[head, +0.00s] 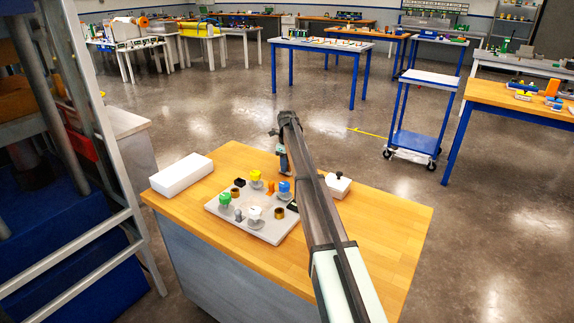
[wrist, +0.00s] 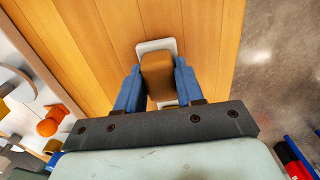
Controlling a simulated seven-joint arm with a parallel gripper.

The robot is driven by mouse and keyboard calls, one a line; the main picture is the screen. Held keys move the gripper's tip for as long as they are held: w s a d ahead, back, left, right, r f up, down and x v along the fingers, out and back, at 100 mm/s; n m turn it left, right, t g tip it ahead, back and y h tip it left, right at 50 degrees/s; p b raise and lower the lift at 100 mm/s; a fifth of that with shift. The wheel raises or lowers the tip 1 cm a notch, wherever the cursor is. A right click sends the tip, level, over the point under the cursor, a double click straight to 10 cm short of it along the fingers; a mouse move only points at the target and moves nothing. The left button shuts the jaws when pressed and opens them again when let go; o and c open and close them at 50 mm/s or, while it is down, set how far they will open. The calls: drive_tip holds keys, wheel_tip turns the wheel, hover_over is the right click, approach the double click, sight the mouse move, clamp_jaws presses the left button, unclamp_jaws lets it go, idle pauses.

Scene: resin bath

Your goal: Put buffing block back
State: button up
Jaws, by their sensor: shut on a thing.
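My gripper (wrist: 158,90) is shut on a brown block with rounded edges, which I take to be the buffing block (wrist: 157,72). A white rounded piece (wrist: 155,45) shows past the block's far and near ends. I cannot tell whether it is part of the block or lies under it. In the head view my gripper (head: 283,162) points down at the far edge of the wooden table, beyond the pale board. The held block is not clear there.
The pale board (head: 262,229) carries several coloured knobs and rings. A white slab (head: 181,174) lies left of it.

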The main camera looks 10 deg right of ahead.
drive_tip(key=shift+f, duration=0.1)
drive_tip(key=o, duration=1)
wheel_tip(320, 180, up, 12)
drive_tip(key=shift+r, duration=0.2)
idle(0.3)
